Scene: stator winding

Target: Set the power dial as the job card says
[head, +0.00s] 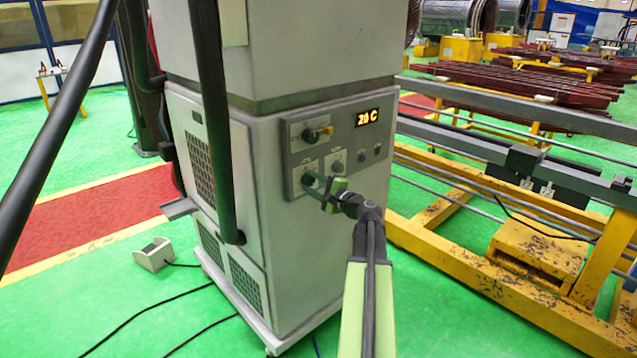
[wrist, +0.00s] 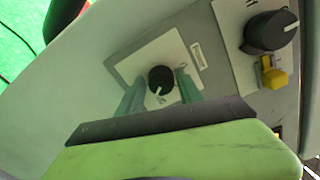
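A grey control panel (head: 337,148) on the cabinet's front carries several dials and an amber display (head: 367,117) reading "20 C". My gripper (head: 318,184) is at the lower-left dial, which it mostly hides in the head view. In the wrist view this small black dial (wrist: 160,79) sits on a white plate, between the two teal fingertips of my gripper (wrist: 159,80). The fingers look open, with a slight gap at the dial's left side. Its white mark points down in the picture. The dial labels are too small to read, so I cannot confirm which is the power dial.
A larger black dial (wrist: 270,30) with a yellow part (wrist: 274,76) is close by. Another small dial (head: 338,166) is right of my gripper. A yellow-framed rack (head: 480,205) stands to the right. A pedal box (head: 154,255) and cables lie on the green floor.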

